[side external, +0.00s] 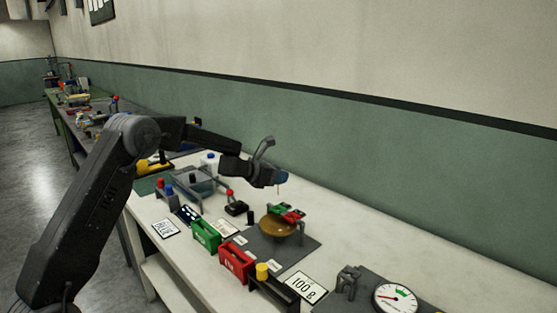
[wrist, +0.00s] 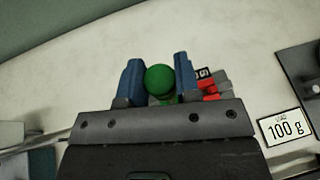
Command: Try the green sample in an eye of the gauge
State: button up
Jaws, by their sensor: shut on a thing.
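My gripper (side external: 282,177) is shut, its blue fingertips on either side of a round green sample (wrist: 160,78) in the wrist view. In the side view the fingers mostly hide the sample; a thin reddish line hangs below them. Red parts (wrist: 212,90) show beyond the right finger in the wrist view.
A green box (side external: 206,235) and a red box (side external: 236,262) stand along the bench's front. A "100 g" card (side external: 305,288) and a dial (side external: 396,297) lie to the right. The bench's back strip is clear.

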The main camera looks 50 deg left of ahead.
jog(key=shift+f, duration=2.1)
jog(key=shift+f, duration=0.1)
jog(key=shift+f, duration=2.35)
jog(key=shift+r, duration=0.1)
jog(key=shift+r, duration=3.25)
